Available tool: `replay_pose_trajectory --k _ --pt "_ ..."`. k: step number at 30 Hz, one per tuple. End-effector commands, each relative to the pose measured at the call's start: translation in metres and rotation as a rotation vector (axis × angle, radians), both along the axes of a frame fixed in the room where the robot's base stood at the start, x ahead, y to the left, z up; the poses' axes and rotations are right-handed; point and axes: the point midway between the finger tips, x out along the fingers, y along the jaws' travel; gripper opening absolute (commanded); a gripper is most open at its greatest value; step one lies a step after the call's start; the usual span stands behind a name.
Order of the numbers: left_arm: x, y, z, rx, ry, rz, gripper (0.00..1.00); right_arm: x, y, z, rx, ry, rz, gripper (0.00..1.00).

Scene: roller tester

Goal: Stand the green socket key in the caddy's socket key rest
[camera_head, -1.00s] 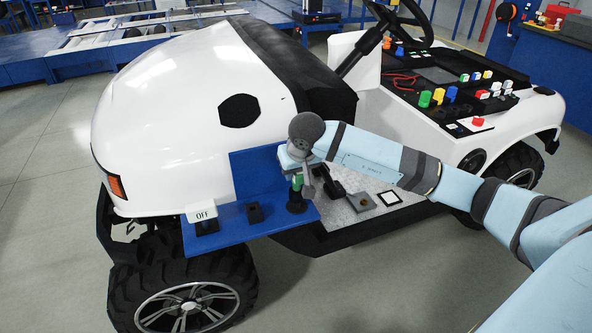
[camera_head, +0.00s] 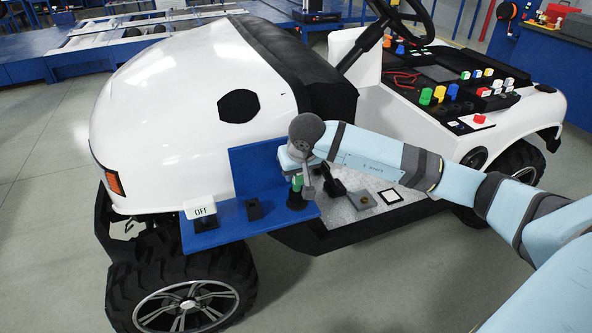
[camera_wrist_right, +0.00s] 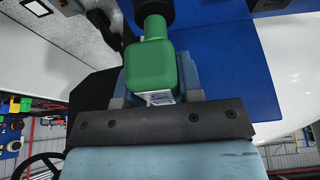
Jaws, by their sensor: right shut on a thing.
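The green socket key (camera_head: 297,183) is upright in my right gripper (camera_head: 299,172), over the right part of the blue caddy (camera_head: 228,221). In the right wrist view the key's green handle (camera_wrist_right: 153,65) sits between the fingers, which are shut on it. Its lower end meets a round black piece (camera_head: 296,201) on the caddy. I cannot tell whether that piece is part of the key or the rest, or how far the key is seated. My left gripper is not in view.
A white OFF sign (camera_head: 201,210) and a small black block (camera_head: 254,209) are on the caddy to the left. A black lever (camera_head: 334,185) stands close to the right of the gripper. The white vehicle body (camera_head: 180,110) rises behind the caddy.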

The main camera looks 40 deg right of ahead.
Motion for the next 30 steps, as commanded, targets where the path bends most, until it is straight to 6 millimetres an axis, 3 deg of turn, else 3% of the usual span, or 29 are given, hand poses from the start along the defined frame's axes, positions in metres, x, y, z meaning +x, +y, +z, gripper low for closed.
replay_pose_trajectory --k 12,13,17,30 --pt "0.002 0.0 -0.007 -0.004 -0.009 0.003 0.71 0.0 0.0 -0.013 -0.001 -0.001 0.0 0.0" --pt "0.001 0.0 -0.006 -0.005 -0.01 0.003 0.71 0.0 0.0 -0.013 -0.001 -0.001 0.0 0.36" --pt "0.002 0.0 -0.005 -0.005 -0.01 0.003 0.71 0.0 0.0 -0.012 0.0 -0.001 0.0 0.64" --pt "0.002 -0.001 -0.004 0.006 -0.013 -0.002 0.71 0.0 0.0 -0.013 -0.001 0.0 0.0 0.64"
